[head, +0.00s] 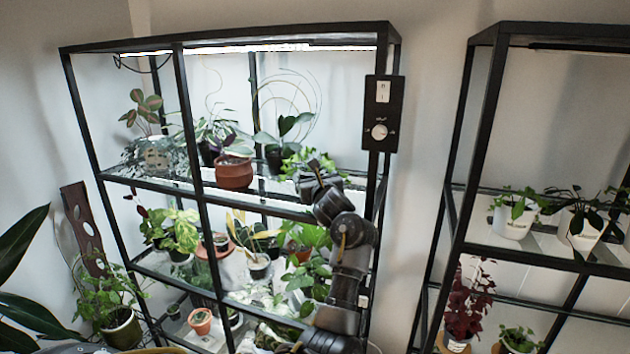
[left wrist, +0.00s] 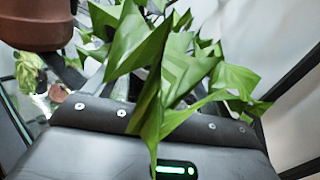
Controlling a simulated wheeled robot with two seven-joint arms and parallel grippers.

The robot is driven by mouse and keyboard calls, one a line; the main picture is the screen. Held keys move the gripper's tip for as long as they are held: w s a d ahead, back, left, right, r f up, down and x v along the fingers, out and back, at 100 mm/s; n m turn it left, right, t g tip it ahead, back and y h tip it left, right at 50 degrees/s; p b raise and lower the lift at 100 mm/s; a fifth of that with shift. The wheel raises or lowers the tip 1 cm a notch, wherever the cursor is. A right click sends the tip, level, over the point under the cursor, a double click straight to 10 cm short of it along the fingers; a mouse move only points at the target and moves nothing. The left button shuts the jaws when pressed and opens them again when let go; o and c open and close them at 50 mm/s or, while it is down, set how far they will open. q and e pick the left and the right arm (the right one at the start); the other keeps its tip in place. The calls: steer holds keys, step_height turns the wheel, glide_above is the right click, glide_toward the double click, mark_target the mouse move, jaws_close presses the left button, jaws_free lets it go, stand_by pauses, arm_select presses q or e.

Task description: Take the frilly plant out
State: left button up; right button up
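A green plant with wavy, pointed leaves (head: 297,160) stands on the upper shelf, right of the middle, just behind my left gripper (head: 312,176); I take it for the frilly plant. Its leaves (left wrist: 165,70) fill the middle of the left wrist view and hang over the gripper body. Its pot is hidden by leaves and gripper. My left gripper reaches in at the front of the upper shelf. Its fingertips are mostly covered by leaves, so I cannot tell whether it is open or holds anything. My right gripper is not in view.
A terracotta pot (head: 234,172) stands left of my gripper; it also shows in the left wrist view (left wrist: 38,22). A dark plant pot (head: 274,158) stands behind. A black frame post with a control box (head: 381,112) is close on the right. The lower shelf is crowded with plants.

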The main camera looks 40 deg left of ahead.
arm_select(q)
steer(key=shift+s+a, duration=0.1)
steer(key=shift+a, duration=0.05)
steer(key=shift+c, duration=1.1)
steer(key=shift+a+f, duration=0.1)
steer(key=shift+a, duration=0.05)
steer(key=shift+c, duration=1.2)
steer(key=shift+w+f, duration=0.1)
steer(key=shift+w, duration=0.15)
steer(key=c, duration=0.4)
steer(key=shift+d, duration=0.2)
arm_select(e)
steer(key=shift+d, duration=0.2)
arm_select(q)
steer(key=shift+a+r+b, duration=0.1)
steer(key=shift+r+b, duration=0.5)
steer(key=shift+r, duration=0.1)
step_height(320, 180, up, 8)
steer(key=b, duration=0.3)
steer(key=shift+f+b, duration=0.25)
steer(key=shift+b, duration=0.05)
steer(key=shift+r, duration=0.65)
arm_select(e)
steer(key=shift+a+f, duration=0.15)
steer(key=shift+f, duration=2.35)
